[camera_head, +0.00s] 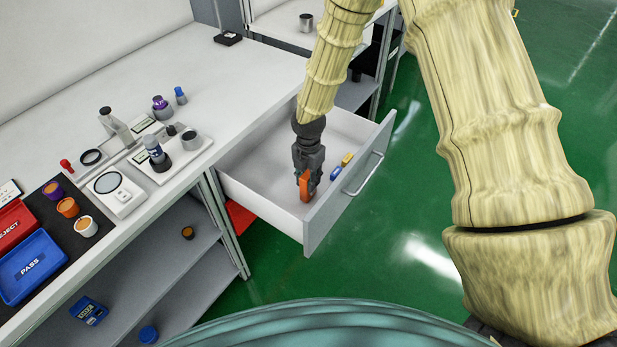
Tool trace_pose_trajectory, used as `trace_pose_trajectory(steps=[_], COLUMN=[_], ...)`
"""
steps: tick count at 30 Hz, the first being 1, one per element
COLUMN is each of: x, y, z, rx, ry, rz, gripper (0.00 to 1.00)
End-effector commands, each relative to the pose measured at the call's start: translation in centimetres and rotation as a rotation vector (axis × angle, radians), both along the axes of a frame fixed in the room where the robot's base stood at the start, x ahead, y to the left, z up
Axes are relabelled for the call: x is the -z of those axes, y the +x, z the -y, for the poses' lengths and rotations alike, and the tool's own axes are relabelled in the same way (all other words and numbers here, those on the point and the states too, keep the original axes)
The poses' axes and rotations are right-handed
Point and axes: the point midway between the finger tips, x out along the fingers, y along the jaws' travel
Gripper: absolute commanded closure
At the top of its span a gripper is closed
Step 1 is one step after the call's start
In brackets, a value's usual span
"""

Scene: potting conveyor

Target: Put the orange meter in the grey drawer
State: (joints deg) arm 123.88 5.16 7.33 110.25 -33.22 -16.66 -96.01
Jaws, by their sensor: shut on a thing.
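The orange meter (306,187) is between the fingers of my gripper (305,175), which points down and is shut on it. The gripper partly hides the meter. The grey drawer (345,205) is pulled out from under the white bench, and its light inside shows. The meter is inside the drawer's outline, near the front panel. I cannot tell whether it touches the drawer floor.
A blue item (336,173) and a yellow item (347,159) lie in the drawer beside the gripper. The bench holds bottles, a white scale (118,196), a red REJECT tray (17,231) and a blue PASS tray (31,268). The drawer's left part is clear.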

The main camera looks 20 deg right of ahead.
Motion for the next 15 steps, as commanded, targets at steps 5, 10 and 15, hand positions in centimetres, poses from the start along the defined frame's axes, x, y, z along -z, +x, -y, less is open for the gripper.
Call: trace_pose_trajectory(steps=[5,10,15], x=[-0.06,0.23,0.20], y=[0.04,0.01,0.01], z=[0.00,0.00,-0.01], rx=[0.000,0.000,0.000], ry=[0.001,0.000,0.000], rz=[0.001,0.000,0.000], gripper=[1.00,0.70,0.52])
